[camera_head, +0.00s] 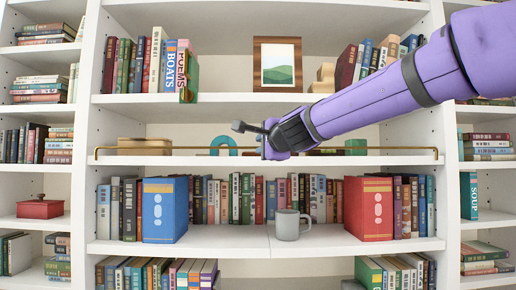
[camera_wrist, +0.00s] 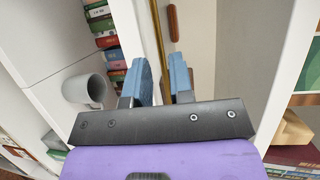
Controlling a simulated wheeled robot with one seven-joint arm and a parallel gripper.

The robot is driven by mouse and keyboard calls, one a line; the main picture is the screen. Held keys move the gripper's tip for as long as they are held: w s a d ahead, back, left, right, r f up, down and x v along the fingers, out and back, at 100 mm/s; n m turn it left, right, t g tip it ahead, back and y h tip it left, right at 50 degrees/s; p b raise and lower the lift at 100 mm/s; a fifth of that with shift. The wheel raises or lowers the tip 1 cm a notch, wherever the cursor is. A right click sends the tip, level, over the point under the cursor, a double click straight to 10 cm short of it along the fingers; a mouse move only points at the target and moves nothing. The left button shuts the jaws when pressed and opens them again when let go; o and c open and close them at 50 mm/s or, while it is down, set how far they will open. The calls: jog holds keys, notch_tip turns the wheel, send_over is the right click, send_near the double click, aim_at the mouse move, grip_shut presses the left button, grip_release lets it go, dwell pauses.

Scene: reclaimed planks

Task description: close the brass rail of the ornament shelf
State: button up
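The brass rail (camera_head: 190,148) runs level across the front of the middle shelf, a little above its board, with its ends bent down at both sides. My gripper (camera_head: 272,145) is in front of the rail, near the shelf's middle, and hides part of it. In the wrist view the brass rail (camera_wrist: 158,35) passes between the two blue fingers of my gripper (camera_wrist: 162,75). The fingers stand apart with space beside the rail, and I cannot tell whether either one touches it. My gripper's fingertips are hidden in the head view.
Ornaments stand behind the rail: a teal arch (camera_head: 222,141), a tan block (camera_head: 140,146) and a green piece (camera_head: 355,146). Below are a grey mug (camera_head: 288,226), a blue box file (camera_head: 164,210) and a red one (camera_head: 368,208). A framed picture (camera_head: 277,64) stands above.

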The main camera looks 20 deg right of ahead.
jog(key=shift+w+a+f, duration=0.1)
jog(key=shift+w, duration=0.8)
jog(key=shift+w+a+f, duration=0.1)
jog(key=shift+w, duration=0.8)
grip_shut()
